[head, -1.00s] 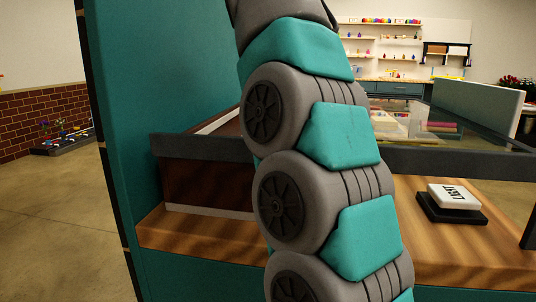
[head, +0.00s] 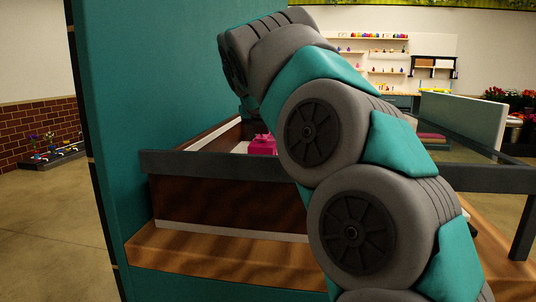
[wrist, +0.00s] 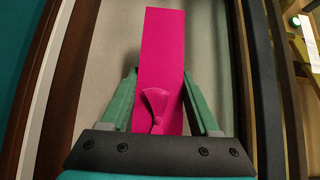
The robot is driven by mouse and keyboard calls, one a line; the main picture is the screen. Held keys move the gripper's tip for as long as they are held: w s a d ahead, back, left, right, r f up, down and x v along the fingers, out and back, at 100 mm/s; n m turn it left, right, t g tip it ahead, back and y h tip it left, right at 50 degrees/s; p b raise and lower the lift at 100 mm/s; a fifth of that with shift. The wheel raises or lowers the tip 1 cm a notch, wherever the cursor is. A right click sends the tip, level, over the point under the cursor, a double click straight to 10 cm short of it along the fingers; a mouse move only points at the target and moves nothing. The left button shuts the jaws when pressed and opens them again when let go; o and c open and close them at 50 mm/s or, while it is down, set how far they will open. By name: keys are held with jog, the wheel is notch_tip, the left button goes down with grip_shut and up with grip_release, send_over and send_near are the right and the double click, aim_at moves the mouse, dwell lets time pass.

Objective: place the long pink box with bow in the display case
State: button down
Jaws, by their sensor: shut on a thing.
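The long pink box (wrist: 163,48) with a pink bow (wrist: 157,108) is between the two green fingers of my gripper (wrist: 160,76) in the wrist view. The gripper is shut on it. Below the box is the pale floor (wrist: 112,40) of the display case, between its side walls. I cannot tell whether the box touches that floor. In the head view a small part of the pink box (head: 262,145) shows inside the wooden display case (head: 225,197), behind its dark front rail. My arm hides the rest of the box and the gripper there.
A tall teal panel (head: 150,90) stands at the case's left. The case sits on a wooden counter (head: 220,262). A dark metal frame (head: 480,178) continues to the right. Shelves with small items (head: 385,55) are on the far wall.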

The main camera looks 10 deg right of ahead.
aim_at(268, 144)
jog(key=shift+f, duration=1.8)
jog(key=shift+f, duration=0.1)
jog(key=shift+c, duration=0.6)
grip_release()
jog(key=shift+s+a+r, duration=0.1)
jog(key=shift+s+r, duration=0.1)
jog(key=shift+r, duration=0.15)
jog(key=v, duration=1.1)
jog(key=shift+s+r, duration=0.1)
jog(key=shift+s, duration=0.1)
